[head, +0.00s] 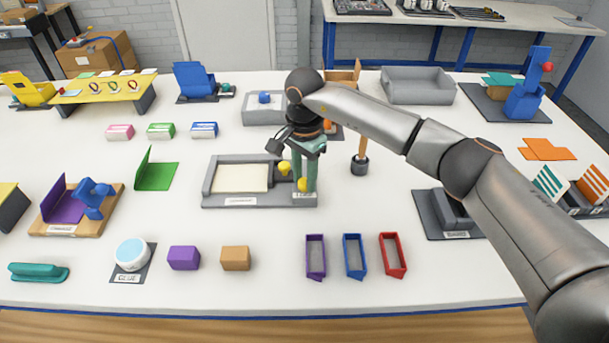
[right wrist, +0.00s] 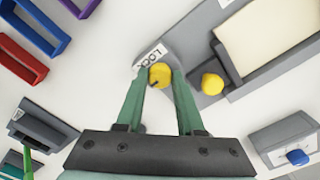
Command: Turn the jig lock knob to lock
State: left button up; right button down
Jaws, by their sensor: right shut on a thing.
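The grey jig (head: 210,190) stands in the middle of the table with a cream panel (head: 240,178) lying in it. The yellow lock knob (head: 303,184) is at the jig's right end, beside a white label that reads LOCK in the right wrist view (right wrist: 150,58). My right gripper (head: 306,182) reaches down over it, its green fingers shut on the knob (right wrist: 160,75). A dark mark shows on the knob's lower left edge in the wrist view. A second yellow knob (head: 284,167) sits close by, outside the fingers. My left gripper is out of view.
A wooden-handled tool (head: 362,150) stands upright just right of my gripper. Purple (head: 316,257), blue (head: 354,256) and red (head: 392,255) trays lie in front.

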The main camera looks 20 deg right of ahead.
jog(key=m+b, duration=0.1)
jog(key=m, duration=0.2)
jog(key=shift+m, duration=0.4)
jog(key=m+b, duration=0.1)
jog(key=m, duration=0.3)
jog(key=shift+m, duration=0.3)
jog(key=m, duration=0.4)
jog(key=shift+m, duration=0.3)
jog(key=m, duration=0.4)
jog(key=shift+m, duration=0.4)
jog(key=c, duration=0.5)
grip_release()
jog(key=shift+r, duration=0.1)
